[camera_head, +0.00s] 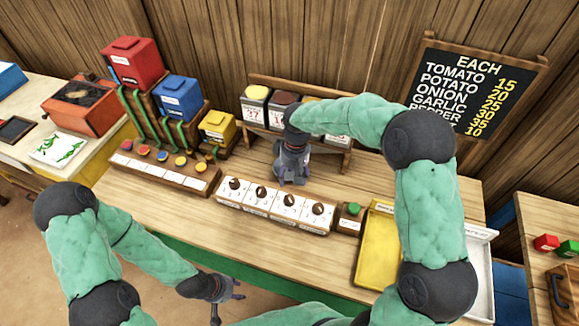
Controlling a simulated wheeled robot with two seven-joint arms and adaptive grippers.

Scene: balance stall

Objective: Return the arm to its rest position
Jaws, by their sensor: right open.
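My right arm, in green padding, reaches in from the right of the head view and bends down over the wooden counter (190,211). Its gripper (291,180) is open, with nothing seen between the fingers. It points down just behind a row of white cards with dark knobs (274,205), in front of the bin rack. My left arm comes in from the lower left. Its gripper (227,293) is in front of the counter's front edge, small and dark, with no held object visible; whether its fingers are open is unclear.
Red (132,63), blue (179,98) and yellow (218,127) boxes stand on steps at the left. A rack of labelled bins (255,105) is behind my right gripper. A yellow tray (372,250) lies partly behind my right arm. A price board (470,85) stands at the back right.

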